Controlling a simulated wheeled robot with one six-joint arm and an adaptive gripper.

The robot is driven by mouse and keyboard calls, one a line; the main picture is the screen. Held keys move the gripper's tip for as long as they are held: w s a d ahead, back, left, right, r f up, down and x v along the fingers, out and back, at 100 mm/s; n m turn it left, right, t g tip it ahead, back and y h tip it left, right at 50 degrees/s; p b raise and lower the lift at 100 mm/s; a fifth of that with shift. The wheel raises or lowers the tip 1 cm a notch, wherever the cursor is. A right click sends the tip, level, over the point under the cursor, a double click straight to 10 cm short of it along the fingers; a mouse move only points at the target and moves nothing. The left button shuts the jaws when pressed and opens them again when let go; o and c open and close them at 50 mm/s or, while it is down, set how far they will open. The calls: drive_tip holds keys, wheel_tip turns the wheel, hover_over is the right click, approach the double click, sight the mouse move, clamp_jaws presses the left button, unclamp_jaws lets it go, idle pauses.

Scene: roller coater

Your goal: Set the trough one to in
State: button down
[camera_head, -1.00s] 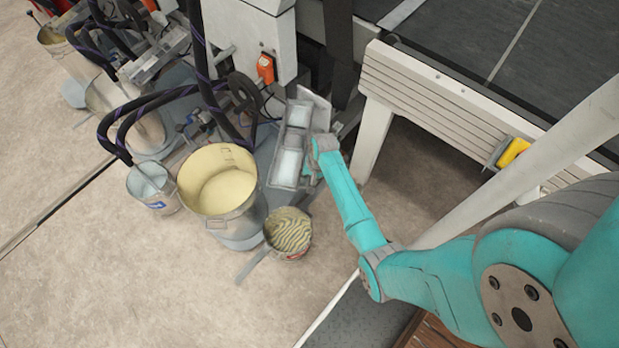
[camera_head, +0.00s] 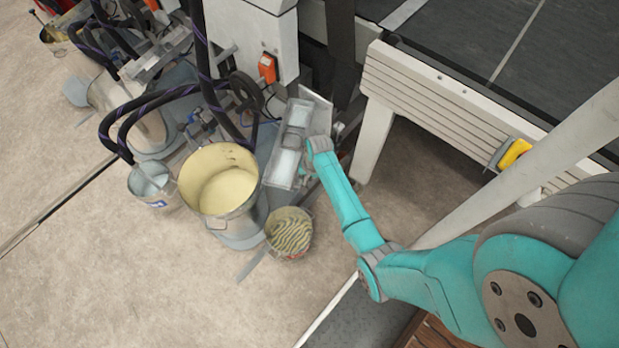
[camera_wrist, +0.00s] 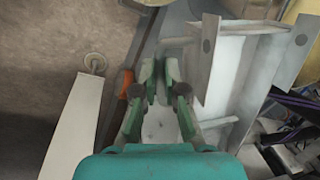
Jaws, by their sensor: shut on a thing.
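The trough (camera_head: 283,168) is a light grey metal tray with pale compartments, beside the roller machine in the head view. In the wrist view the trough (camera_wrist: 226,72) fills the upper right, and a short grey handle bar (camera_wrist: 174,43) sticks out of its left side. My gripper (camera_wrist: 160,72) is at this bar, its green fingers close together and shut on it. The exact contact is partly hidden by the fingers. In the head view my gripper (camera_head: 304,172) is small and partly hidden beside the trough's right edge.
A large bucket of cream paint (camera_head: 222,188), a smaller patterned bucket (camera_head: 289,233) and a small pail (camera_head: 152,184) stand left of and below the trough. Black hoses (camera_head: 118,130) loop at left. A white machine leg (camera_head: 372,143) stands right of my arm.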

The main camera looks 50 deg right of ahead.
drive_tip(key=w+a+m, duration=0.1)
drive_tip(key=w+a, duration=0.1)
drive_tip(key=w, duration=0.2)
drive_tip(key=w+a+m, duration=0.2)
drive_tip(key=w+a, duration=0.1)
drive_tip(key=w, duration=0.1)
drive_tip(key=w+a+m, duration=0.2)
drive_tip(key=w, duration=0.2)
drive_tip(key=shift+w+a+h, duration=0.2)
drive_tip(key=shift+a+h, duration=0.15)
drive_tip(key=shift+h, duration=0.05)
drive_tip(key=shift+w+a, duration=0.25)
drive_tip(key=shift+w, duration=0.45)
drive_tip(key=shift+w+r, duration=0.15)
drive_tip(key=c, duration=1.2)
unclamp_jaws()
drive_tip(key=shift+c, duration=0.2)
wheel_tip(320, 180, up, 12)
drive_tip(key=s, duration=0.2)
drive_tip(key=shift+s+f, duration=0.2)
drive_tip(key=shift+f, duration=0.05)
